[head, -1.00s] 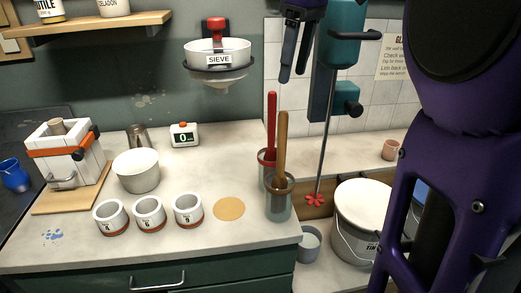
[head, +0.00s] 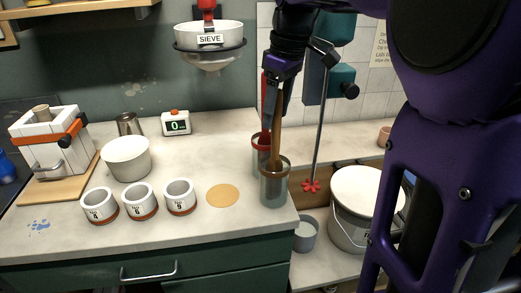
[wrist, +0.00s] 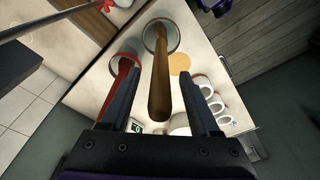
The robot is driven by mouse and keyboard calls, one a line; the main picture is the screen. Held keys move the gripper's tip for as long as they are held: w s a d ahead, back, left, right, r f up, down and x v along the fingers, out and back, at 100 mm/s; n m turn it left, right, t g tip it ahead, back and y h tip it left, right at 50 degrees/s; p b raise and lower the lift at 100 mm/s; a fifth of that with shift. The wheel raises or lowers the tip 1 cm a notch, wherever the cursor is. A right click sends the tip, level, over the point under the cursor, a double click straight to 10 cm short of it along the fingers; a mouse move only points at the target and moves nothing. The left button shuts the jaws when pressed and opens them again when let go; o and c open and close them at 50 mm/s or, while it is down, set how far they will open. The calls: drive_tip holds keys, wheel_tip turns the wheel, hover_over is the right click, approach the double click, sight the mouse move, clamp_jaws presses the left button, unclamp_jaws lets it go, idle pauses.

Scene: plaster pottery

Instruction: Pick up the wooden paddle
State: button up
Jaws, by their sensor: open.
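The wooden paddle (head: 276,128) stands nearly upright, leaning slightly, in a clear jar with a brown rim (head: 273,186) at the counter's right edge. My gripper (head: 275,100) is open over the top of its handle, pointing down. In the wrist view the brown handle (wrist: 160,75) runs up between the two spread fingers of my gripper (wrist: 165,80), with its end towards the palm. I cannot tell whether either finger touches it. The paddle's lower end is inside the jar.
A red-handled tool (wrist: 119,88) stands close by in a red-rimmed jar (head: 261,150). The sieve (head: 208,38) hangs on the wall to the left. A mixer with a thin shaft (head: 320,130) and a white-lidded bucket (head: 366,195) are to the right. Cups (head: 139,201) stand left.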

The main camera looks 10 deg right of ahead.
wheel_tip(320, 180, down, 2)
drive_tip(key=shift+w+a+f, duration=0.1)
clamp_jaws()
idle(0.4)
